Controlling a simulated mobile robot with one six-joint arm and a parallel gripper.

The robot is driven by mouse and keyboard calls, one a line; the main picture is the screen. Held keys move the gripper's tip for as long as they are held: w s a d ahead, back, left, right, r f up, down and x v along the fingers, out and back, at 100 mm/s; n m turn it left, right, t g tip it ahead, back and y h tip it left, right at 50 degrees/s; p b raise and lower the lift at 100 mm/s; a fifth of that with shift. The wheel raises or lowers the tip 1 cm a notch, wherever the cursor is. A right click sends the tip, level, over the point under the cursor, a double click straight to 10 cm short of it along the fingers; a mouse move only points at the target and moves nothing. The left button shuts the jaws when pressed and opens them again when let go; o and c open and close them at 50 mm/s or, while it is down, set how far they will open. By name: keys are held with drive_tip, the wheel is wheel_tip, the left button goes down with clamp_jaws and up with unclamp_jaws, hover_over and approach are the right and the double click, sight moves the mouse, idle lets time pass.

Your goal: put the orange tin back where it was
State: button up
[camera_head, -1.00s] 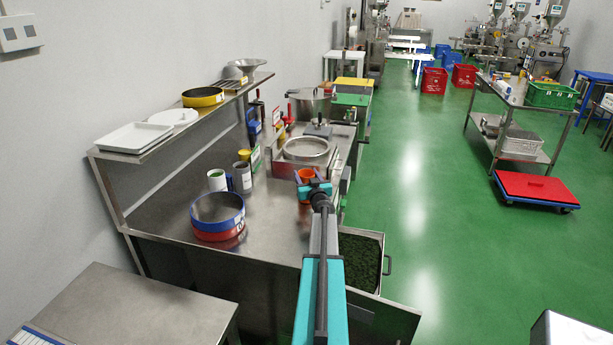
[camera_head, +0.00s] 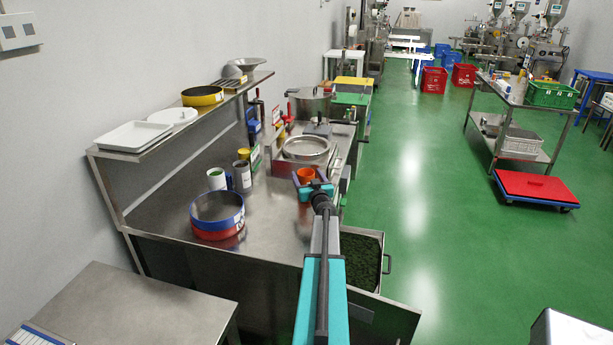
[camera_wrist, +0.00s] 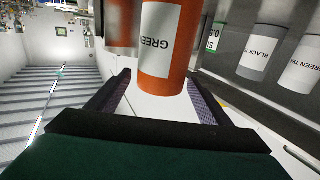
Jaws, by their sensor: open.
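The orange tin (camera_head: 306,174) stands upright on the steel bench, in front of the round sieve. In the wrist view the orange tin (camera_wrist: 162,45) carries a white label reading "GREEN", upside down in the picture. My gripper (camera_head: 315,189) is just on the near side of the tin in the head view. In the wrist view my gripper (camera_wrist: 158,85) is open, its fingers spread on either side of the tin's lower part in the picture. Gaps show beside the tin, and I cannot tell whether either finger touches it.
A round sieve (camera_head: 306,148) lies behind the orange tin. Stacked blue and red sieve rings (camera_head: 217,214) stand at left. The bench (camera_head: 275,215) between them and my arm is clear.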

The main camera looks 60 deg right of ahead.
drive_tip(key=b+v, duration=0.1)
drive_tip(key=v, duration=0.9)
drive_tip(key=shift+b, duration=0.3)
idle(0.8)
